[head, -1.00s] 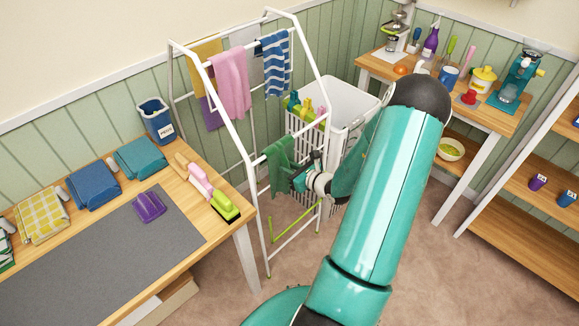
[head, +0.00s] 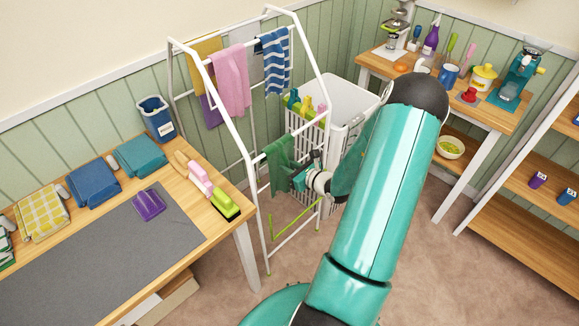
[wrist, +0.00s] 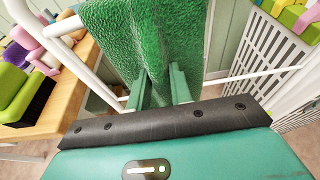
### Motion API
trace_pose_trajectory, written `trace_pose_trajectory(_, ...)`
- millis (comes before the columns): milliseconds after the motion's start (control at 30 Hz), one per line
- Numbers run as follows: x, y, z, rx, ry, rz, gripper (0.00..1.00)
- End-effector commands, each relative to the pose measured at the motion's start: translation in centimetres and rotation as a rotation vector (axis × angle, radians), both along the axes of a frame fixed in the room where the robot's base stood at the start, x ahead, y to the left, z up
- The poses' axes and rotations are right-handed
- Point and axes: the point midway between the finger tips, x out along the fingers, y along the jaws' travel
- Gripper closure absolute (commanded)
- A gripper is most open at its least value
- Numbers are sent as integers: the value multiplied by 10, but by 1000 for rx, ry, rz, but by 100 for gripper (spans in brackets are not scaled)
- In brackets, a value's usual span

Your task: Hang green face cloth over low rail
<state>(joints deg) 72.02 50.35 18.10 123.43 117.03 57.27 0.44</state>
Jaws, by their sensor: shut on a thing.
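The green face cloth (head: 281,162) hangs at the front of the white drying rack, at the height of its low rail (head: 258,159). In the wrist view the cloth (wrist: 165,38) fills the upper middle, with a fold or gap down its right part. My gripper (wrist: 160,88) is shut on the cloth, its two fingers against the lower part. In the head view my gripper (head: 300,178) is at the cloth's right edge. Whether the cloth lies over the rail or only beside it I cannot tell; the rail behind the cloth is hidden.
Pink (head: 231,82), striped (head: 275,62) and yellow cloths hang higher on the rack. A wooden table (head: 225,228) with brushes is close on the left. Open floor lies to the front right.

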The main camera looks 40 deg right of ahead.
Motion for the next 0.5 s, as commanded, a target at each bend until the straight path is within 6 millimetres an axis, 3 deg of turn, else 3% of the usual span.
trace_pose_trajectory(200, 0, 0, -2, -1, -1, 0, 100)
trace_pose_trajectory(233, 0, 0, -2, -1, -1, 0, 75)
trace_pose_trajectory(333, 0, 0, -2, -1, -1, 0, 55)
trace_pose_trajectory(500, 0, 0, -2, -1, 0, 0, 53)
